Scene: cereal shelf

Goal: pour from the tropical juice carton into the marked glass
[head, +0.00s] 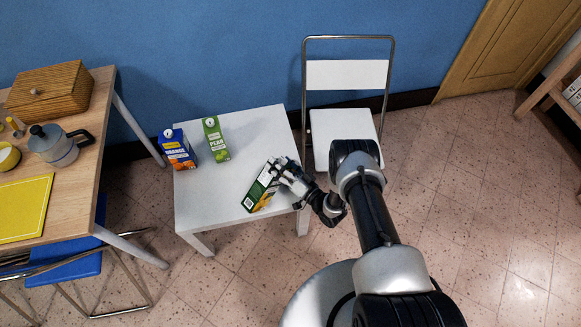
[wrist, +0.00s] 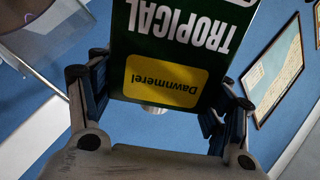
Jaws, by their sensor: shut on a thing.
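The tropical juice carton is dark green with a yellow label. In the head view, the carton (head: 261,190) is over the front right part of the white table and looks tilted. My gripper (head: 279,168) is shut on its upper end. In the wrist view, the carton (wrist: 180,75) is between the fingers of my gripper (wrist: 157,90), its lettering upside down and a pale cap below the label. I cannot tell whether its base touches the table. I cannot make out the marked glass in either view; my gripper and the carton hide part of the table.
A blue carton (head: 177,150) and a green pear carton (head: 216,139) stand at the back left of the white table (head: 205,205). A folding chair (head: 345,75) stands behind, to the right. A wooden table (head: 75,200) at left holds a box (head: 48,92) and a jug (head: 53,147).

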